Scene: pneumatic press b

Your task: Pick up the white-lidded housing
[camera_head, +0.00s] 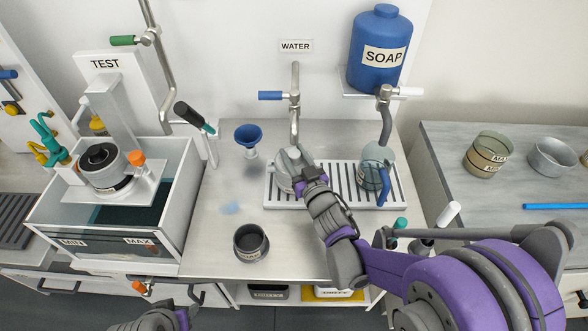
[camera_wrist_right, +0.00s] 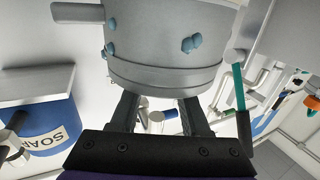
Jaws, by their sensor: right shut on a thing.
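A pale grey, round housing (camera_head: 287,163) is at the back left of the slotted drain tray, below the WATER tap. My right gripper (camera_head: 305,182) reaches it from the front and is shut on it. In the right wrist view, the housing (camera_wrist_right: 165,50) fills the top middle, between the two fingers of my right gripper (camera_wrist_right: 160,106). It has a banded metal body, a stub at the upper left and several blue spots. Its lid cannot be made out. My left gripper (camera_head: 155,318) is only partly in view at the bottom edge; its fingers do not show clearly.
The drain tray (camera_head: 272,197) also holds a glass jug (camera_head: 375,168) on its right. A blue funnel (camera_head: 248,136) and a dark cup (camera_head: 250,243) stand to the left. The TEST tank (camera_head: 110,247) is further left. A blue SOAP container (camera_head: 380,50) hangs above right.

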